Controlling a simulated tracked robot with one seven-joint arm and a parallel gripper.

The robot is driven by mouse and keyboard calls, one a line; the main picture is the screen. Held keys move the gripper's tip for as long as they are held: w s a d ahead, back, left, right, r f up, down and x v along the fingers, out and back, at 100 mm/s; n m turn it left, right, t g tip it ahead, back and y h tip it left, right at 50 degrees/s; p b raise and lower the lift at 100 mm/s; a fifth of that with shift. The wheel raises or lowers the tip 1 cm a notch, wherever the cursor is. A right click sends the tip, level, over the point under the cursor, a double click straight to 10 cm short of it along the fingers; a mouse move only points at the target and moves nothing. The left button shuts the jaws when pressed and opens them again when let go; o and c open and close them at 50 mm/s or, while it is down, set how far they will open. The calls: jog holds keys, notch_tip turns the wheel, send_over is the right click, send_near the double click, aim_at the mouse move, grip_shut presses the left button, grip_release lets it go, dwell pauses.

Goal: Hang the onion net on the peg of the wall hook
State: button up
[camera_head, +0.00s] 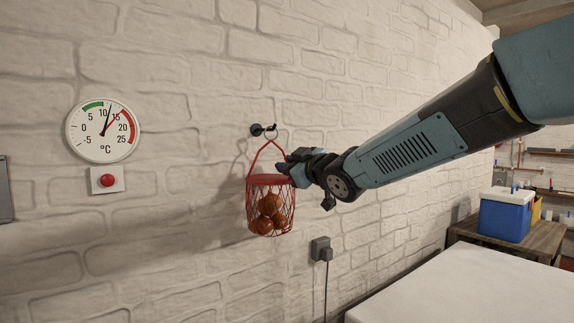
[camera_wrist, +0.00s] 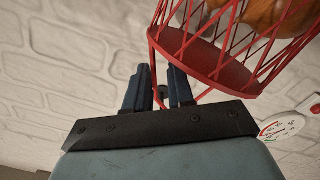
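The onion net (camera_head: 270,181), a red mesh basket with brown onions (camera_head: 270,206), hangs upright against the wall. Its red straps rise to a metal ring (camera_head: 270,135) at the dark wall hook (camera_head: 257,129). The ring appears to hang on the peg, but the exact contact is too small to tell. My gripper (camera_head: 282,167) is beside the straps, just above the net's rim on the right. In the wrist view my gripper (camera_wrist: 158,75) has its fingers apart, with wall, a strap and the ring seen in the gap. The net's mesh (camera_wrist: 215,62) is close beside the fingers.
A thermometer (camera_head: 103,130) and a red button box (camera_head: 107,180) are on the wall at left. A socket with a cable (camera_head: 320,249) is below right of the net. A white tabletop (camera_head: 470,290) and a blue cooler (camera_head: 506,215) stand at right.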

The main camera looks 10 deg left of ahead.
jog(key=shift+o, duration=1)
jog(key=shift+r, duration=0.15)
jog(key=shift+s, duration=0.1)
jog(key=v, duration=1.2)
jog(key=s+d+f+m+h, duration=0.1)
jog(key=d+f+m+h, duration=0.35)
jog(key=d, duration=0.65)
jog(key=s+d+f+m+h, duration=0.1)
jog(key=d+f+m+h, duration=0.35)
jog(key=d, duration=0.65)
jog(key=s+d+f+m+g+h, duration=0.2)
jog(key=s+d+f+m+g, duration=0.1)
jog(key=s, duration=0.5)
jog(key=s+d+f+m+g+h, duration=0.2)
jog(key=s+d+f+m+g, duration=0.1)
jog(key=s+d+f, duration=0.3)
jog(key=s+d+m, duration=0.1)
jog(key=s, duration=0.1)
jog(key=shift+s+f, duration=0.2)
jog(key=shift+s, duration=0.2)
